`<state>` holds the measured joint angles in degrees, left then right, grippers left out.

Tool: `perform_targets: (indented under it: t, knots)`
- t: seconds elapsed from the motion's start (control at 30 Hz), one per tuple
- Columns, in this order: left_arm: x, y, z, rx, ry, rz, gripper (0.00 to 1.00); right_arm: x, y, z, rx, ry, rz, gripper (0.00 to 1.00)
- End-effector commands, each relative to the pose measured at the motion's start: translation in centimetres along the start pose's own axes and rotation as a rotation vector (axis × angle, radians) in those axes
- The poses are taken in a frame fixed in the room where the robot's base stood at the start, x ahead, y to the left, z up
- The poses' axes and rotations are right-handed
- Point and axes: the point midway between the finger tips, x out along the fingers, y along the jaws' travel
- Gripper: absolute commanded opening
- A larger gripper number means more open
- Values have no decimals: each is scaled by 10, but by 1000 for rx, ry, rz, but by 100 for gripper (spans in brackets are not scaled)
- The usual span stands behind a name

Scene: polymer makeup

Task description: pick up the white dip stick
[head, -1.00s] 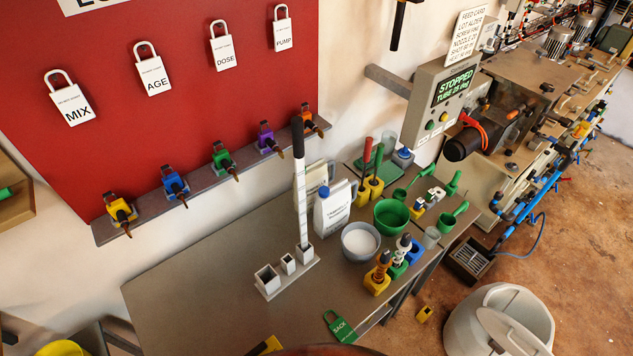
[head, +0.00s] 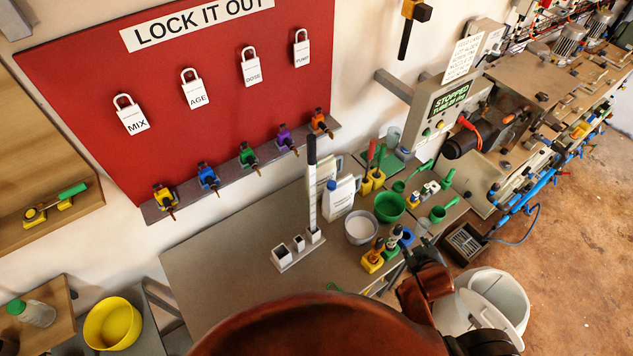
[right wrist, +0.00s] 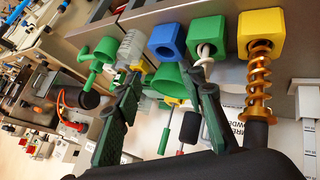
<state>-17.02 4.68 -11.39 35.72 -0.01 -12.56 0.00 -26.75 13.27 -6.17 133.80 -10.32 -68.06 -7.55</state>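The white dip stick (head: 312,190), a tall white strip with a black top, stands upright in the right end slot of a grey holder (head: 285,264) on the steel table. My right gripper (head: 412,260) is at the table's right front edge, to the right of the dip stick and apart from it. In the right wrist view its two dark green fingers (right wrist: 165,82) are spread, with nothing held between them. My left gripper is out of view.
Near the right gripper stand a yellow block with an orange auger (head: 373,258), a grey bowl (head: 361,227) and a green bowl (head: 390,207). A white jug (head: 341,197) is just right of the dip stick. A pale bin (head: 490,300) stands on the floor. The table's left part is clear.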

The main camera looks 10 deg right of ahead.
Motion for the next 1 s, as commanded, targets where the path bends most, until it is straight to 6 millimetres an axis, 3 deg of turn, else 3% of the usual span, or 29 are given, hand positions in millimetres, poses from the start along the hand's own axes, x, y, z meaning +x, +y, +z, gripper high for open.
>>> perform_targets:
  t: [0.03,0.17,0.3,0.37,0.43,0.53,0.6,0.7,0.83,1.0]
  knots:
    - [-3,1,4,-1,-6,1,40,-7,21,-26,-51,63,52,37]
    - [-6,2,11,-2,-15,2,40,-27,71,-100,-230,255,218,37]
    - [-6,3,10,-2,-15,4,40,-73,115,-209,-544,528,477,37]
    - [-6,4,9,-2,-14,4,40,-104,123,-258,-716,656,611,37]
    - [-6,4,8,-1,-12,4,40,-145,118,-311,-935,803,772,37]
    - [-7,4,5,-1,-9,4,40,-201,89,-366,-1269,992,998,37]
    - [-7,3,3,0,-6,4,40,-230,59,-388,-1504,1103,1143,37]
    - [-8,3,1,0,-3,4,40,-253,16,-399,-1817,1224,1310,37]
    - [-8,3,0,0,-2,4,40,-257,-22,-394,-2136,1320,1444,37]
    - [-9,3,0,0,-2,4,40,-250,-43,-384,-2349,1373,1508,37]
